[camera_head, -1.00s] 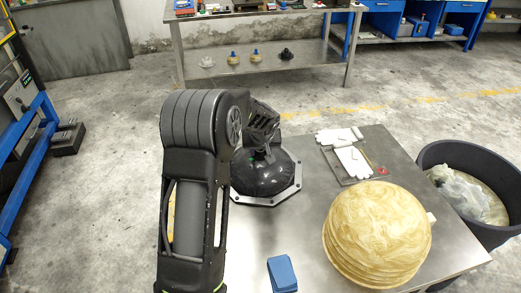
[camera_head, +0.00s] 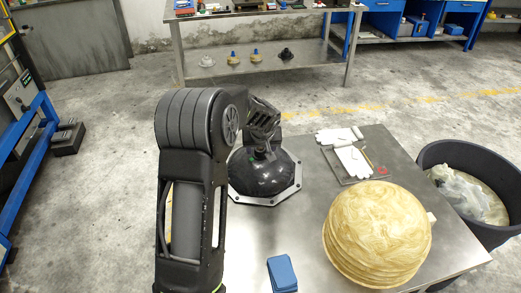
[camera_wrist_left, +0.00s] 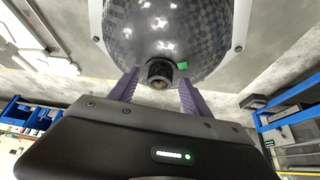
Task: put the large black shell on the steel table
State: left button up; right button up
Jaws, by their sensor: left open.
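The large black shell (camera_head: 262,174) is a glossy dome with a pale flat rim. It rests on the steel table (camera_head: 318,215) at its far left part, dome up. My left gripper (camera_head: 260,150) is above the dome's top, partly hidden by its own wrist. In the left wrist view the shell (camera_wrist_left: 165,35) fills the upper middle, with a green mark beside its short knob. The two purple fingers of my left gripper (camera_wrist_left: 158,90) stand apart on either side of the knob, with gaps visible. My right gripper is not in view.
A stack of tan domed shells (camera_head: 377,235) stands at the table's right front. Blue pads (camera_head: 282,273) lie near the front edge. A tray (camera_head: 350,163) with white gloves lies at the back right. A dark bin (camera_head: 475,185) stands beyond the right edge.

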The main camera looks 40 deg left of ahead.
pick_arm(q)
jog(key=v, duration=1.1)
jog(key=shift+b, duration=0.35)
